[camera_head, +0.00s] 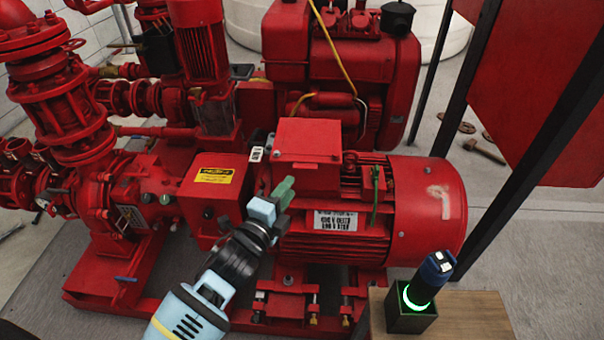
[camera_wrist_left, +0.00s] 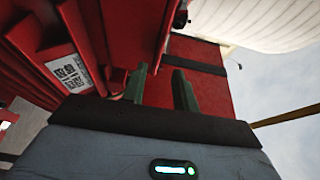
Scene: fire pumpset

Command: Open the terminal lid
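The terminal lid is the flat red top (camera_head: 308,137) of the terminal box on the red motor (camera_head: 425,205), and it looks shut in the head view. My left gripper (camera_head: 283,190) comes up from below, with its green fingers just in front of the box's lower left side. In the left wrist view the two green fingers (camera_wrist_left: 160,82) stand apart, with red surface showing between them and nothing clearly held. I cannot tell whether they touch the box. My right gripper is not in view.
Red pumps and pipes (camera_head: 70,110) fill the left. A red engine (camera_head: 340,60) stands behind the motor. A dark blue-topped device with a green glowing ring (camera_head: 430,275) sits in a black holder on a wooden table (camera_head: 470,315). Dark posts (camera_head: 490,150) rise at the right.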

